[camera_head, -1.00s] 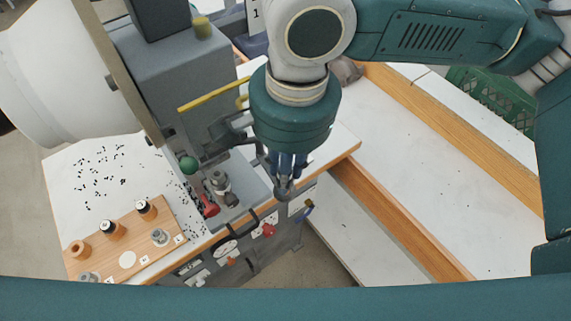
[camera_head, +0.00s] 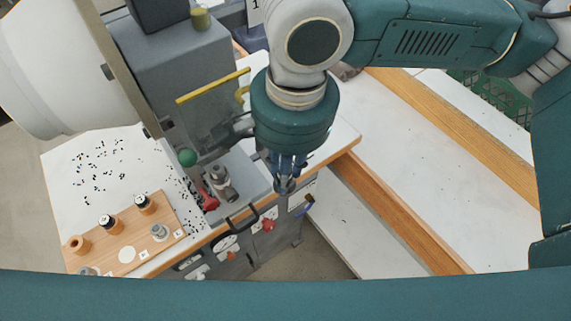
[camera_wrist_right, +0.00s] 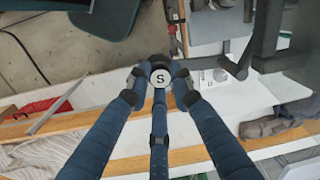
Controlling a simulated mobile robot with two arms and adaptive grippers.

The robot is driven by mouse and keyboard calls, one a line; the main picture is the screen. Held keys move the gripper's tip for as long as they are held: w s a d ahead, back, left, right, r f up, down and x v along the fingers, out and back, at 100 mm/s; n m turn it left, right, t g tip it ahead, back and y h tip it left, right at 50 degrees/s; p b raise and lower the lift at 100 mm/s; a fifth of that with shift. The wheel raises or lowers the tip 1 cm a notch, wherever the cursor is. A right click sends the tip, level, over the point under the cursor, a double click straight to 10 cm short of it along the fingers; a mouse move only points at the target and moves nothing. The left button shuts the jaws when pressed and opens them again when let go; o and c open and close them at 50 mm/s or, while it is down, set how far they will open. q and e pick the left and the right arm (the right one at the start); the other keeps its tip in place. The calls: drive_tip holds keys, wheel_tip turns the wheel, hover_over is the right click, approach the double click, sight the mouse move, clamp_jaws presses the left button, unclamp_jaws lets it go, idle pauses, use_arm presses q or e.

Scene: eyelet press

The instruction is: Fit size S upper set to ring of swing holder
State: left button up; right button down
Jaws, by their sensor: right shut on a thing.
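My right gripper (camera_head: 285,183) hangs in front of the grey press (camera_head: 180,65), over the bench's front edge. In the right wrist view its fingers (camera_wrist_right: 160,84) are shut around a small dark piece with a white face marked "S" (camera_wrist_right: 160,76), the size S upper set. In the head view the piece is mostly hidden by the fingers. A metal part (camera_head: 222,182) stands upright on the press bed, left of the gripper. I cannot clearly make out the swing holder's ring; the arm and gripper cover part of that area. My left gripper is not in view.
A wooden board (camera_head: 155,262) at the left holds several dies. A red handle (camera_head: 207,199), a green knob (camera_head: 188,157) and a yellow bar (camera_head: 212,86) are close to the gripper's left. White shelving with wooden edges (camera_head: 400,212) lies to the right.

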drive_tip(key=shift+f, duration=0.55)
drive_tip(key=c, duration=1.5)
unclamp_jaws()
drive_tip(key=shift+o, duration=0.2)
drive_tip(key=shift+r, duration=0.1)
drive_tip(key=shift+r+p, duration=2.45)
drive_tip(key=shift+p, duration=0.35)
drive_tip(key=shift+f, duration=0.1)
